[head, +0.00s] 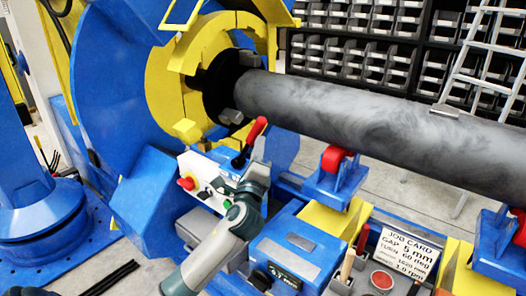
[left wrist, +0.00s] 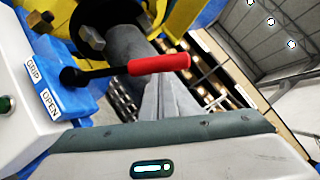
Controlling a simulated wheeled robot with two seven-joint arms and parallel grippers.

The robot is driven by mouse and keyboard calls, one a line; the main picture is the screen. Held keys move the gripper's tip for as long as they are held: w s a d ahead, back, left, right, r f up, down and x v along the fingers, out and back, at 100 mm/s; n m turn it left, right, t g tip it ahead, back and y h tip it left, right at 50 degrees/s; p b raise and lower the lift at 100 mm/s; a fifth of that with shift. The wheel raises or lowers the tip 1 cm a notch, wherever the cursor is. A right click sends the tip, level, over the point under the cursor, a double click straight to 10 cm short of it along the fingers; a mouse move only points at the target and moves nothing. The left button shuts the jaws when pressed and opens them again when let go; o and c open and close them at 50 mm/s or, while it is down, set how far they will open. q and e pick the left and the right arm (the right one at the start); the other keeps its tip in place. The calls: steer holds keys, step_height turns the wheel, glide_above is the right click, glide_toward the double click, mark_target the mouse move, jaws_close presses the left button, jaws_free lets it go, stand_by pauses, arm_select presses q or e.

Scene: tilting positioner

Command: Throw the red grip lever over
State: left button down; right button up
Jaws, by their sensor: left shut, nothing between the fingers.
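The red grip lever (head: 257,130) stands tilted up to the right on a black rod, on the blue housing beside the chuck. In the left wrist view its red handle (left wrist: 160,63) points right from a black pivot, near a GRIP label (left wrist: 33,70) and an OPEN label (left wrist: 50,103). My left gripper (head: 259,152) is shut and empty, with its fingertips close to the lever. In the left wrist view the fingers (left wrist: 168,90) reach up to just under the red handle; I cannot tell whether they touch it. My right gripper is not in view.
A white control box (head: 205,180) with a red knob sits left of my gripper. A large grey pipe (head: 350,105) runs right from the yellow and blue chuck (head: 165,85). A red-topped support (head: 335,165) and a job card (head: 403,258) stand to the right.

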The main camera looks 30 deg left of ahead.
mark_target(251, 133)
arm_select(q)
steer(key=shift+r, duration=0.1)
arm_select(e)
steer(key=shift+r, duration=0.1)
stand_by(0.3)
